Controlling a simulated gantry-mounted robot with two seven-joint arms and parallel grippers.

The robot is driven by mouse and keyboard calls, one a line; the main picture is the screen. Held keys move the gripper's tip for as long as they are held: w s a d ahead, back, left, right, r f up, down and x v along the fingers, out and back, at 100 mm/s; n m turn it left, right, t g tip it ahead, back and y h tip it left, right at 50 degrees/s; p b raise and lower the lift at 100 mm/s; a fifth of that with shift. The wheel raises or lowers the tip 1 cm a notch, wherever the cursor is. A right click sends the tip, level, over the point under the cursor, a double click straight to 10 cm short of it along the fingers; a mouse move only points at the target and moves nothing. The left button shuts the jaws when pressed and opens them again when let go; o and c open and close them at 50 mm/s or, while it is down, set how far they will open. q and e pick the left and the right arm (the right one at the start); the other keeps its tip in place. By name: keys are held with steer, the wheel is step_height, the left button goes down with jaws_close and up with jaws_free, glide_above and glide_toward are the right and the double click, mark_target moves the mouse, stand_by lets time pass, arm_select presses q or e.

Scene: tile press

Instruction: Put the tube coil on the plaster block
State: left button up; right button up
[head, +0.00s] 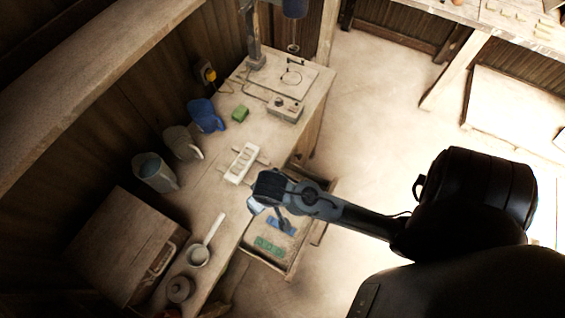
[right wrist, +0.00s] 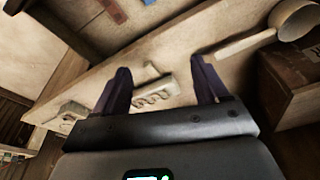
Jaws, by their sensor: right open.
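My right gripper (head: 262,196) is over the front edge of the bench, with its fingers open in the right wrist view (right wrist: 162,82). A pale block-like piece (head: 241,163) with a row of rounded shapes lies on the bench just beyond it. In the right wrist view that piece (right wrist: 156,92) appears between the open fingers, apart from them. A thin dark ring (head: 291,77) lies on a pale flat slab (head: 311,82) at the bench's far end. I cannot tell for certain which things are the tube coil and the plaster block. My left gripper is not in view.
A blue jug (head: 205,115), grey mug (head: 181,143) and grey jug (head: 154,173) stand along the wall. A ladle (head: 198,256) and wooden box (head: 125,245) are nearer. An open drawer (head: 292,267) holds coloured pieces.

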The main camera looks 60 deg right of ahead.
steer(key=s+r+n+t, duration=0.1)
steer(key=s+r+n, duration=0.3)
steer(key=s+n, duration=0.1)
steer(key=shift+s+y, duration=0.4)
steer(key=shift+s, duration=0.35)
